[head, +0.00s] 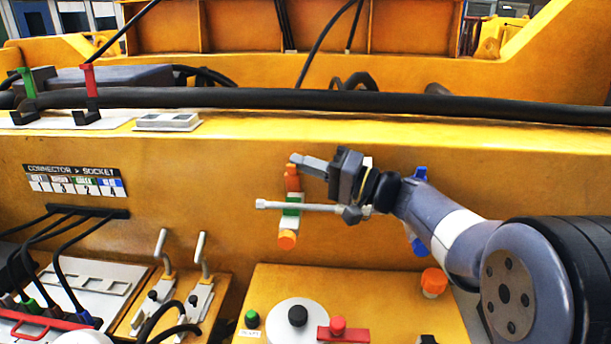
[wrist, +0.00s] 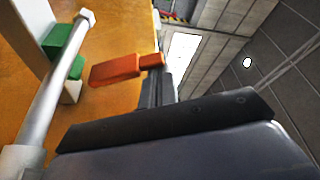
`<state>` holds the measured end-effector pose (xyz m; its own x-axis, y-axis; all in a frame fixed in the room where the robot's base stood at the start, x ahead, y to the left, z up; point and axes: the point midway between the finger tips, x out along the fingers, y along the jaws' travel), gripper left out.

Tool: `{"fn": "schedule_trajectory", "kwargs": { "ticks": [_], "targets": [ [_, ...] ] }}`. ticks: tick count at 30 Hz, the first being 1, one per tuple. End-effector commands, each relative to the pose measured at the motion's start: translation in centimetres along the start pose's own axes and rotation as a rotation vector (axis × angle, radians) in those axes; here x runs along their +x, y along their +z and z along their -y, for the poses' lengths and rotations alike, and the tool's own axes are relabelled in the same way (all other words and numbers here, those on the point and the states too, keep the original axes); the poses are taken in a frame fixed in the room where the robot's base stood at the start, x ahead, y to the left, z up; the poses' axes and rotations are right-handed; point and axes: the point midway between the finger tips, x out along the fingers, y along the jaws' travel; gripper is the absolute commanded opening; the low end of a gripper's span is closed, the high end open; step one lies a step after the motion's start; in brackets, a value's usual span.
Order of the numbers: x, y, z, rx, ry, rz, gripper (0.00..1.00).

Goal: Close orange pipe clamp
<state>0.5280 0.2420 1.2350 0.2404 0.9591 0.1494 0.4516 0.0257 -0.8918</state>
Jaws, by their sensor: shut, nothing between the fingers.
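An orange piece (head: 292,182) stands at the top of an upright fitting on the yellow wall, above a green and white block (head: 291,204). I take it as the orange part of the clamp, but cannot tell its exact state. It also shows in the wrist view (wrist: 115,70), sticking out sideways next to my fingers. My gripper (head: 308,163) is shut and empty, its tip by the top of this orange piece. I cannot tell whether they touch. A round orange cap (head: 287,240) sits at the fitting's lower end. A silver rod (head: 300,207) crosses in front of the green block.
A blue fitting (head: 420,172) shows behind my arm, partly hidden. A thick black hose (head: 300,98) runs along the ledge above, with green (head: 27,83) and red (head: 88,79) upright handles at left. Below are metal levers (head: 160,245) and a yellow box with a red handle (head: 338,329).

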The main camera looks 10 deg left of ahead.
Motion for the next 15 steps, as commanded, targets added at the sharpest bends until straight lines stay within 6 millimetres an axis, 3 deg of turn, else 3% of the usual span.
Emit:
{"fn": "schedule_trajectory", "kwargs": {
  "ticks": [15],
  "targets": [
    [-0.6, 1.7, -0.3, -0.145, -0.051, 0.000, 0.00]
  ]
}}
